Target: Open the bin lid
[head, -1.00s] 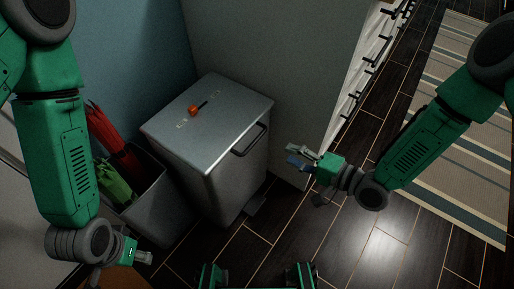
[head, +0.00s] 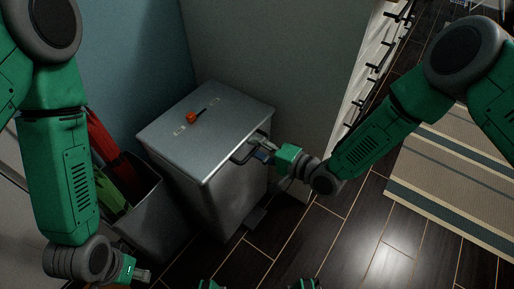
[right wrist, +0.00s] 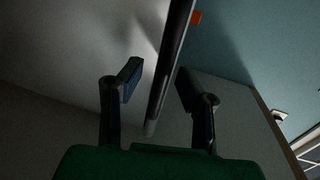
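The grey metal bin (head: 225,195) stands against the wall, its flat lid (head: 205,125) shut. A dark bar handle (head: 243,157) juts from the lid's front edge. My right gripper (head: 262,146) is at this handle in the head view. In the right wrist view, the handle (right wrist: 170,70) runs between the fingers of my right gripper (right wrist: 160,88). The fingers are apart, one on each side of the bar; whether either touches it is unclear. My left gripper (head: 140,275) is low at the left, away from the bin, its fingers too small to read.
A small orange item (head: 192,117) with a dark stem lies on the lid. A grey open container (head: 145,215) with a red umbrella (head: 115,150) and a green item (head: 108,193) stands left of the bin. White drawers (head: 370,65) and a striped rug (head: 450,185) are at right.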

